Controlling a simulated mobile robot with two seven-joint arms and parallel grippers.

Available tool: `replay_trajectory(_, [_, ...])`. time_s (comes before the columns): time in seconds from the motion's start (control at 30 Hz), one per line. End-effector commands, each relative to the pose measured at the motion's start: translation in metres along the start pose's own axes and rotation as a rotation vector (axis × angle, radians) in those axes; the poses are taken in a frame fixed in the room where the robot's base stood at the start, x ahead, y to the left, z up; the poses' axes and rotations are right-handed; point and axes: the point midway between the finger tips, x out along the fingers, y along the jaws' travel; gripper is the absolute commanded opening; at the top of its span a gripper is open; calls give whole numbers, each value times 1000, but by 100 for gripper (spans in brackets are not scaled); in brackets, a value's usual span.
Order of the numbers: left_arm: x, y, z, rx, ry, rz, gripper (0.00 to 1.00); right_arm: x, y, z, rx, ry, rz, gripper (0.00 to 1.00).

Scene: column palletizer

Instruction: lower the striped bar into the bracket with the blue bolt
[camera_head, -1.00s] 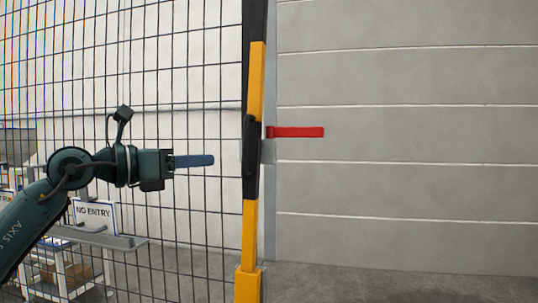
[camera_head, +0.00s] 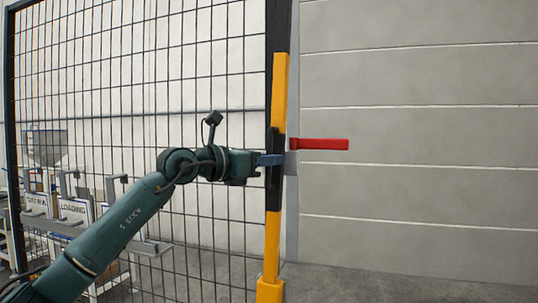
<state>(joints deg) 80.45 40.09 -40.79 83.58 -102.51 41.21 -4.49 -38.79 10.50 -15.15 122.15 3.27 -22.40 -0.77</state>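The striped bar (camera_head: 279,95), yellow and black, stands upright at the edge of the mesh fence. My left gripper (camera_head: 270,160) comes in from the left at the bar's middle black stretch. Its blue fingers overlap the bar in the picture. They are seen edge-on, so I cannot tell whether they are open or closed on it. No bracket with a blue bolt can be made out. My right gripper is not in view.
A red flat arm (camera_head: 320,144) sticks out to the right beside a grey post (camera_head: 292,200). A black-framed mesh fence (camera_head: 150,60) fills the left. Behind it stand signs such as the loading sign (camera_head: 75,209). The space before the grey wall (camera_head: 420,180) is clear.

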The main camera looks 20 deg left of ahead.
Motion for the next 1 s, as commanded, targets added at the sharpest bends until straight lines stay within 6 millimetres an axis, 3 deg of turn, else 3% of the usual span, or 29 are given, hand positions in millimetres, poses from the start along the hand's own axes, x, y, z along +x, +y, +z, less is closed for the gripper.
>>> replay_trajectory(0.33, [4, 0, 0, 0, 0, 0, 17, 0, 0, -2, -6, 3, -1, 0])
replay_trajectory(0.57, [4, 0, 0, 0, 0, 0, 0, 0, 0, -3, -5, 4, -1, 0])
replay_trajectory(1.0, [4, 0, 0, 1, 1, -1, 0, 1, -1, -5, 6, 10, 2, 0])
